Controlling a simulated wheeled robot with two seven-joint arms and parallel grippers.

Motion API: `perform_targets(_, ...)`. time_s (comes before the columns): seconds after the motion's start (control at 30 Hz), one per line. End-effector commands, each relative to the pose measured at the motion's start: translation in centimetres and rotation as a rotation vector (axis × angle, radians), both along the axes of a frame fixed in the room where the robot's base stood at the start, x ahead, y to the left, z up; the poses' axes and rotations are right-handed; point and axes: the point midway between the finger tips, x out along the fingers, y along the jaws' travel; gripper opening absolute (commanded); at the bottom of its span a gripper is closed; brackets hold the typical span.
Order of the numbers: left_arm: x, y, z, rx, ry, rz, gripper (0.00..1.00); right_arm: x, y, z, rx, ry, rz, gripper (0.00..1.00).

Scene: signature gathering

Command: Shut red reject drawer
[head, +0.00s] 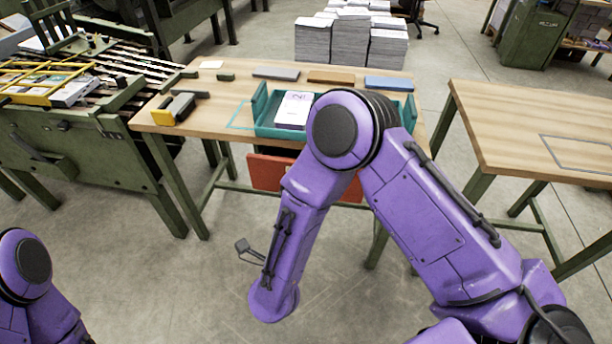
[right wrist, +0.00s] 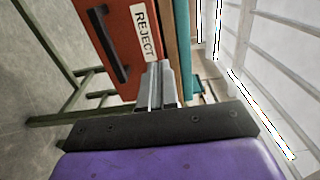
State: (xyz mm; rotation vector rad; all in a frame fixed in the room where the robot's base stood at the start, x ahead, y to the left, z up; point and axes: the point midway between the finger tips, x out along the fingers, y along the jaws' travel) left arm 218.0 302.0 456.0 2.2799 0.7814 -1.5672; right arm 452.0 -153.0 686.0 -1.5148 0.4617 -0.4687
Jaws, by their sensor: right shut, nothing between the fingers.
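The red reject drawer (head: 266,172) is under the front edge of the wooden table in the head view, partly hidden behind my right arm. In the right wrist view its red front (right wrist: 112,50) shows a black handle (right wrist: 107,45) and a white REJECT label (right wrist: 146,33). My right gripper (right wrist: 158,68) is shut and empty, its fingertips at the drawer front beside the label. I cannot tell whether they touch it, nor how far the drawer stands out. In the head view the right gripper is hidden. Only part of my left arm shows; its gripper is out of view.
On the wooden table (head: 222,89) stand a teal tray (head: 258,103) with white papers (head: 293,108), a yellow-and-black tool (head: 172,110) and several flat blocks. A green conveyor machine (head: 75,155) is at left. Another table (head: 530,125) is at right. Green table legs flank the drawer.

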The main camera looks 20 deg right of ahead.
Motion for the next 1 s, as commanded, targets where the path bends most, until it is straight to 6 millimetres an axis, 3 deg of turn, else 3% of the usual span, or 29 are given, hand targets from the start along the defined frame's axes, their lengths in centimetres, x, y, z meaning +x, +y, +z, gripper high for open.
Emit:
perform_targets(0.5, 0.0, 0.0, 0.2, 0.0, 0.0, 0.0, 0.0, 8.6, -6.1, 0.0, -0.003, 0.003, -0.004, 0.0)
perform_targets(0.7, 0.0, 0.0, 0.3, 0.0, 0.0, 0.0, 0.0, 9.7, -6.8, 0.0, -0.004, 0.004, -0.001, 0.0)
perform_targets(1.0, 0.0, 0.0, 0.3, 0.0, 0.0, 0.0, 0.0, 9.8, -6.8, 0.0, -0.004, 0.004, -0.001, 0.0)
